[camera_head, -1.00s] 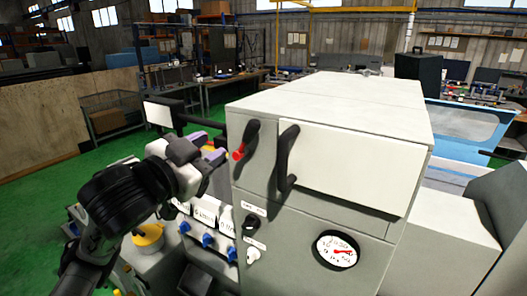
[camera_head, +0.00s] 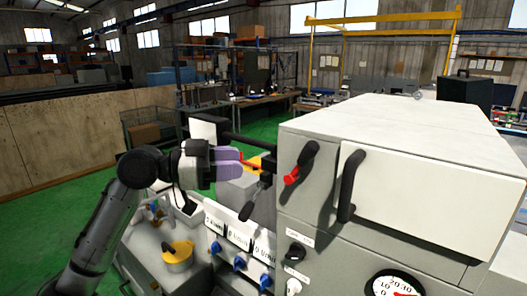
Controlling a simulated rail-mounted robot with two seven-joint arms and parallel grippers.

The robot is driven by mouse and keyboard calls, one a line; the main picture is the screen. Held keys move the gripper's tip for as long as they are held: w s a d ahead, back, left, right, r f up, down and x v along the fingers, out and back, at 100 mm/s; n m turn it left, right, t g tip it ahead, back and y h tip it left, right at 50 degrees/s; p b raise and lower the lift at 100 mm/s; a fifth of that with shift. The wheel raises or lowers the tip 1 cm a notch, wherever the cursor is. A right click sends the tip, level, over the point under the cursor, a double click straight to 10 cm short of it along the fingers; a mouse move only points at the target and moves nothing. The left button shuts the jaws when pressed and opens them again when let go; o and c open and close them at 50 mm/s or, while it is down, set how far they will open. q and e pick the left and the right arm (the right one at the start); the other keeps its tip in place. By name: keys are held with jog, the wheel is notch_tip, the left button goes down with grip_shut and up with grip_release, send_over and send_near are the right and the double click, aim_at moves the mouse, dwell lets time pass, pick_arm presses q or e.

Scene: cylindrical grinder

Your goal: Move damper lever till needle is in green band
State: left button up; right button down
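A black lever with a red end (camera_head: 301,164) is on the upper left of the grey machine's front, tilted with its red end low. A round white dial (camera_head: 394,285) with a red needle is at the bottom edge. The dial's lower part is cut off, and I cannot make out a green band or where the needle stands. My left gripper (camera_head: 247,164), with purple fingers, is to the left of the lever, apart from it in the picture. Its fingers overlap in this view, so I cannot tell its opening. My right gripper is not in view.
A black door handle (camera_head: 350,185) stands out right of the lever on the white panel (camera_head: 420,205). Black and white knobs (camera_head: 295,251) sit below. Blue knobs (camera_head: 239,264) and a yellow round part (camera_head: 178,254) are lower left. Green floor is open behind my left arm.

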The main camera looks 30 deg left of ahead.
aim_at(302, 153)
pick_arm(q)
jog(key=w+d+p, duration=0.1)
jog(key=w+d, duration=0.1)
jog(key=d, duration=0.1)
jog(key=w+d+m+p, duration=0.1)
jog(key=w+d, duration=0.2)
jog(key=w+d+r+m+p, duration=0.1)
jog(key=w+d+p, duration=0.1)
jog(key=d, duration=0.1)
jog(key=shift+w+d+r+h, duration=0.1)
jog(key=shift+w+d+h, duration=0.2)
jog(key=shift+w, duration=0.1)
jog(key=shift+p+x, duration=0.35)
jog(key=shift+x, duration=0.65)
jog(key=shift+c, duration=0.3)
grip_shut()
